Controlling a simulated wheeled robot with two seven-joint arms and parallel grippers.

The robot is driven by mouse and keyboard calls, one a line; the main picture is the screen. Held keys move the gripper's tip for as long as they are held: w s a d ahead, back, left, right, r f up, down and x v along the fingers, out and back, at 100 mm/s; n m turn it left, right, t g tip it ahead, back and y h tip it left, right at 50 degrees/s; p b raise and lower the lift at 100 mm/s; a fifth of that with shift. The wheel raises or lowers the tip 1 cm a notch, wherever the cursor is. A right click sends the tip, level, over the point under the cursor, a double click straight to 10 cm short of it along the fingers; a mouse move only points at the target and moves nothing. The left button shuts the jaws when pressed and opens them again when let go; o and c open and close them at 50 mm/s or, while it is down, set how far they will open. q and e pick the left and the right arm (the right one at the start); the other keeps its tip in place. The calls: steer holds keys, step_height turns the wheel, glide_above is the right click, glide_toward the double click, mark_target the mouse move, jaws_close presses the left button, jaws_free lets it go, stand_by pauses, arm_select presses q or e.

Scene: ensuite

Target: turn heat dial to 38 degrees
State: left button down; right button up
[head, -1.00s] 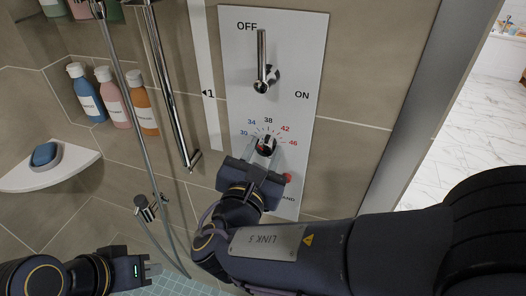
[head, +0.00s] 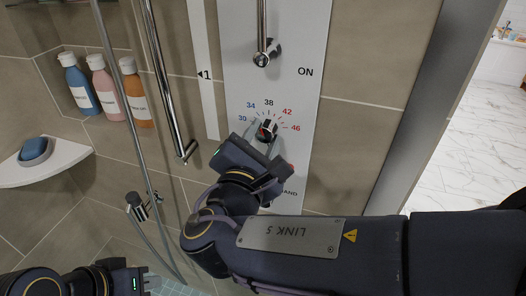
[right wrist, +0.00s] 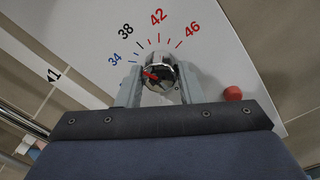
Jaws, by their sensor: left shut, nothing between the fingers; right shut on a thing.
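The heat dial (head: 267,126) is a round chrome knob low on the white shower panel (head: 300,100), under an arc of numbers from 30 to 46. It also shows in the right wrist view (right wrist: 160,72), where its red mark points left, close to the 34 side. In the head view the mark is too small to read exactly. My right gripper (head: 264,133) is shut on the dial, with one finger on each side of it. My left gripper (head: 153,284) is shut and empty at the bottom left, away from the panel.
A chrome lever (head: 262,40) sits above the dial, beside ON. A red button (right wrist: 232,93) lies near my right gripper. A rail (head: 166,80) and hose (head: 132,95) hang left. Bottles (head: 107,88) and a soap shelf (head: 60,160) are further left.

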steer(key=m+b, duration=0.2)
steer(key=b, duration=0.1)
steer(key=shift+f+m, duration=0.2)
steer(key=shift+m, duration=0.2)
steer(key=shift+r+m+b, duration=0.15)
steer(key=shift+m+b, duration=0.35)
steer(key=shift+b, duration=0.15)
steer(key=o, duration=1)
steer(key=shift+c, duration=0.2)
steer(key=shift+s+a, duration=0.1)
steer(key=v, duration=0.7)
steer(key=shift+s, duration=0.3)
steer(key=shift+a, duration=0.15)
